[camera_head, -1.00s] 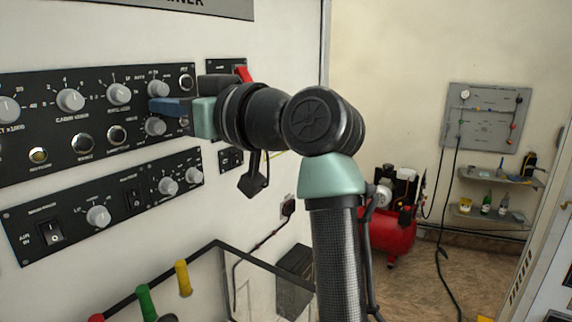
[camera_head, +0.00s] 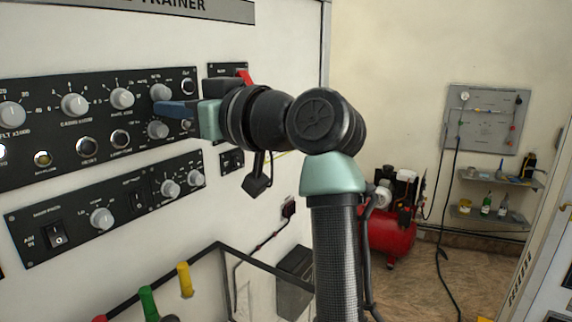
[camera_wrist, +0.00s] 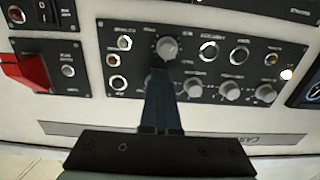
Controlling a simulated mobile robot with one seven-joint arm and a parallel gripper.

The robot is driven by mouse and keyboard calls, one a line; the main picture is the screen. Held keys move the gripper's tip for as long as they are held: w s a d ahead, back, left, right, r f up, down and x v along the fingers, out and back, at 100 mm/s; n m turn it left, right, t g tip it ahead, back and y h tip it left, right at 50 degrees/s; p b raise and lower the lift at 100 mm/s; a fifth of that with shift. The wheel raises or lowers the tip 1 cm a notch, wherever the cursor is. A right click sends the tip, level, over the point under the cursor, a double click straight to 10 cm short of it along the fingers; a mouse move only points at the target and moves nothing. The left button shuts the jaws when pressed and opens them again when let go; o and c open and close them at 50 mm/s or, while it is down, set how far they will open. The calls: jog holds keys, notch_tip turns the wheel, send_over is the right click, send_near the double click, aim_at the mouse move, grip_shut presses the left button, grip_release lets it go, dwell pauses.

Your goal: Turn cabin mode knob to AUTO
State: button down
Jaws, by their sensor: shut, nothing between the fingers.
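The upper black control panel (camera_head: 60,130) carries several grey knobs, with labels too small to read surely, so I cannot tell which is the cabin mode knob. At its right end are an upper knob (camera_head: 160,91) and a lower knob (camera_head: 157,130). My gripper (camera_head: 157,108) is shut and empty, its blue fingers at the panel between these two knobs. In the wrist view, where the panel appears upside down, the finger tips (camera_wrist: 159,73) lie just below the lower knob (camera_wrist: 167,47) and cover most of the upper one. Contact cannot be told.
A second panel (camera_head: 75,212) with switches and knobs sits below. A red guarded switch (camera_wrist: 27,72) is beside the upper panel. Green and yellow handles (camera_head: 148,302) stand at the bottom. A red compressor (camera_head: 388,236) is on the floor behind my arm.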

jog(key=b+v, duration=0.2)
jog(key=v, duration=0.4)
jog(key=shift+w+d+f, duration=0.3)
jog(key=shift+w, duration=0.1)
